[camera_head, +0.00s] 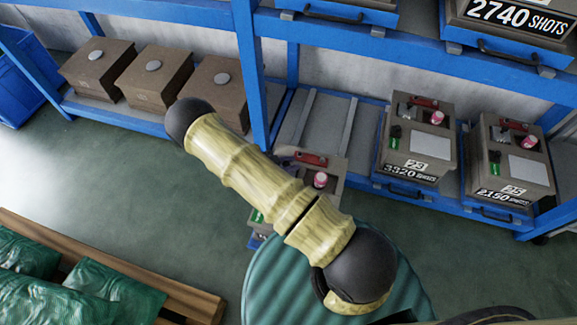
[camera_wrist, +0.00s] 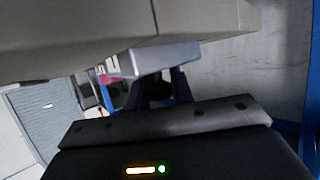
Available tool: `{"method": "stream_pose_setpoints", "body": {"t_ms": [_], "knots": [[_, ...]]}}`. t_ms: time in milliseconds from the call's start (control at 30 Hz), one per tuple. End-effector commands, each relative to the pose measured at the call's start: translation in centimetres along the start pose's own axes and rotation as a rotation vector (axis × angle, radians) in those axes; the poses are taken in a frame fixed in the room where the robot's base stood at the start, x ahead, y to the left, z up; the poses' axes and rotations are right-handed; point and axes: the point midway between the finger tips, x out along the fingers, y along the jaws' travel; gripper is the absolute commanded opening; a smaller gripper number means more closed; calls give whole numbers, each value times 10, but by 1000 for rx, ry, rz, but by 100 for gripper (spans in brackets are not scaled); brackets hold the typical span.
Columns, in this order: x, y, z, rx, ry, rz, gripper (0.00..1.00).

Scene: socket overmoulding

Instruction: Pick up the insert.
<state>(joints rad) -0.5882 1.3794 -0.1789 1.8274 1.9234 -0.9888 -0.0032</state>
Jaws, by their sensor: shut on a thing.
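The insert is a grey-beige block (camera_head: 338,168) with a red part and a pink-capped part on top, and my arm covers much of it in the head view. It sits in front of an empty shelf bay. In the wrist view, a large beige body (camera_wrist: 90,38), which looks like the same insert, fills the top. A light grey block (camera_wrist: 170,56) juts from its underside. My gripper (camera_wrist: 160,88) has its dark fingers shut on this grey block. The fingers are hidden behind my arm in the head view.
The blue rack (camera_head: 250,60) stands behind, with two similar inserts (camera_head: 418,140) (camera_head: 512,155) at right and several brown boxes (camera_head: 155,77) at left. A wooden pallet (camera_head: 190,298) with green bags (camera_head: 110,295) lies front left. Green floor (camera_head: 150,210) between them is clear.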

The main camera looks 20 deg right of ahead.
Motion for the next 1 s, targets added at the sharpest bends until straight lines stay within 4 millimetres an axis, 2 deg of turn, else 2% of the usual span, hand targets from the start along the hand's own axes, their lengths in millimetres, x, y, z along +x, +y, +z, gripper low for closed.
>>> {"method": "stream_pose_setpoints", "body": {"t_ms": [533, 700, 1000], "knots": [[-34, 0, -83, 3, 4, 0, 0], [-38, 0, -92, 1, 4, 0, 0], [-37, 0, -92, 1, 5, 1, 0]]}}
